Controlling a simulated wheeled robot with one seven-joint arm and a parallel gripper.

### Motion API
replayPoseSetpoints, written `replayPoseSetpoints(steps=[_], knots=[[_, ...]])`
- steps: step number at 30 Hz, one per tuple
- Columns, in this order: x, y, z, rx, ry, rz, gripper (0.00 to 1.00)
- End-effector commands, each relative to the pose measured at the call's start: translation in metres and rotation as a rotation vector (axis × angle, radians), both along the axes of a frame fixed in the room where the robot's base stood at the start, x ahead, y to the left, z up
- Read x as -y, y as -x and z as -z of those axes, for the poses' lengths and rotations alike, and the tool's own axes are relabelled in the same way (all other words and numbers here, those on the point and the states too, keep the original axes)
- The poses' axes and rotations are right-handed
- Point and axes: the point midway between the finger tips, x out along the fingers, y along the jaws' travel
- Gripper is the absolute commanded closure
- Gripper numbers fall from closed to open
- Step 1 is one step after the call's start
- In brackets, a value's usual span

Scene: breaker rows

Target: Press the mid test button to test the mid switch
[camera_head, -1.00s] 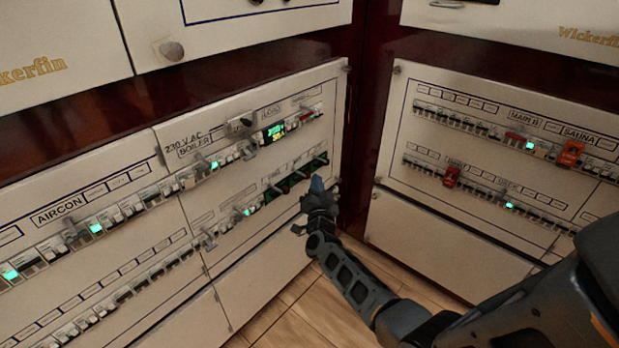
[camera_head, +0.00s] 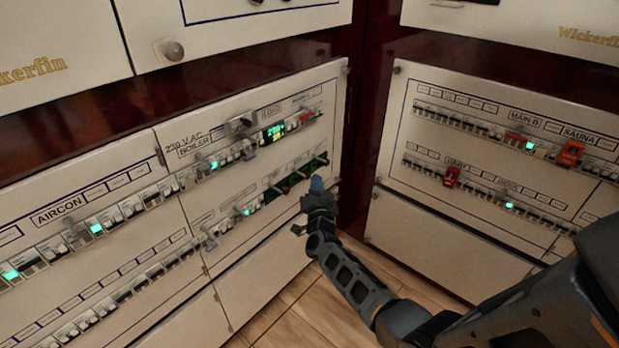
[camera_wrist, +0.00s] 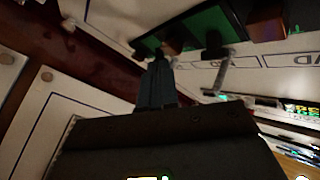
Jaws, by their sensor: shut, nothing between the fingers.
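A green strip with several small switches and buttons (camera_head: 297,177) lies at the right end of the lower row on the left panel. I cannot tell which button is the mid test button. My gripper (camera_head: 317,186) is shut and empty, in front of the strip's right end. In the wrist view the green strip (camera_wrist: 200,32) fills the top, with a small brown button (camera_wrist: 172,47) and a grey lever (camera_wrist: 215,52). My shut fingertips (camera_wrist: 158,60) are just left of and below the brown button in that picture. I cannot tell whether they touch anything.
An upper breaker row has a lit display (camera_head: 275,132). The right panel (camera_head: 440,215) carries more breaker rows, with an orange switch (camera_head: 569,153) and a red one (camera_head: 451,176). A dark red post (camera_head: 362,120) separates the panels. The wooden floor (camera_head: 290,320) is clear.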

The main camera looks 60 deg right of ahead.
Motion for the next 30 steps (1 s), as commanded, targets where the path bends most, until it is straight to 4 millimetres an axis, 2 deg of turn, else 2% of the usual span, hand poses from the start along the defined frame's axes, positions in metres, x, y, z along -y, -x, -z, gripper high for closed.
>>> replayPoseSetpoints(steps=[14, 30], knots=[[0.0, -0.0002, 0.0, 0.0, 0.0, 0.0, 1.0], [0.0019, -0.009, 0.0001, 0.0, -0.001, -0.001, 1.0]])
